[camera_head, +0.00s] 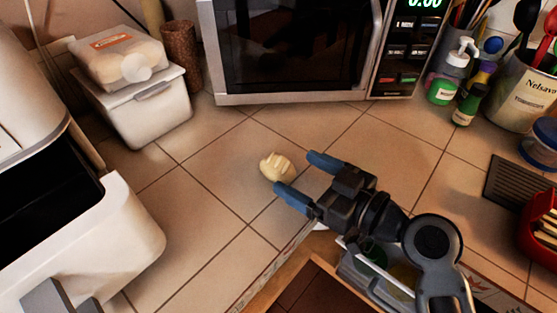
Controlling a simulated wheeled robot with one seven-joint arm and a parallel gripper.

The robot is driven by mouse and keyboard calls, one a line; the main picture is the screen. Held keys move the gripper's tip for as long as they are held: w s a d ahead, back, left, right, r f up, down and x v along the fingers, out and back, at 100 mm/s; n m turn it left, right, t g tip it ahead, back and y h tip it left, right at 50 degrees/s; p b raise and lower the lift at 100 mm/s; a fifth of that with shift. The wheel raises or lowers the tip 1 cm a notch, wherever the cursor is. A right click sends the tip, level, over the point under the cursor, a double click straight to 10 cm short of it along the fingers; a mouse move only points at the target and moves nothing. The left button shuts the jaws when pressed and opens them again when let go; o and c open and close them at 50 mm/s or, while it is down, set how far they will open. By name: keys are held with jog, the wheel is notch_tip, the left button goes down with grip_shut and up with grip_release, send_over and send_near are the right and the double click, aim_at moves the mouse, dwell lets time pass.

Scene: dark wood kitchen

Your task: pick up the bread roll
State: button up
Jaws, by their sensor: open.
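The bread roll (277,167) is small, pale and ridged on top. It lies on the tiled counter (215,225) in the middle of the head view, in front of the microwave. My gripper (298,174) comes in from the lower right with its two blue-tipped fingers spread apart. The fingertips are close to the roll, one to its upper right and one just below it. The jaws are open with nothing held. I cannot tell how high the fingers are above the counter.
A microwave (290,50) stands behind the roll. A white box with a bread bag (125,60) is at the back left, and a white appliance (110,240) at the left front. Bottles (445,80) and a utensil pot (520,95) stand at the right. Tiles left of the roll are clear.

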aim_at(288, 170)
jog(key=p+x, duration=0.1)
jog(key=x, duration=0.5)
jog(key=shift+s+a+f+p, duration=0.1)
jog(key=shift+f+p, duration=0.1)
jog(key=shift+p, duration=0.15)
jog(key=c, duration=1)
jog(key=shift+c, duration=0.4)
jog(key=shift+r, duration=0.1)
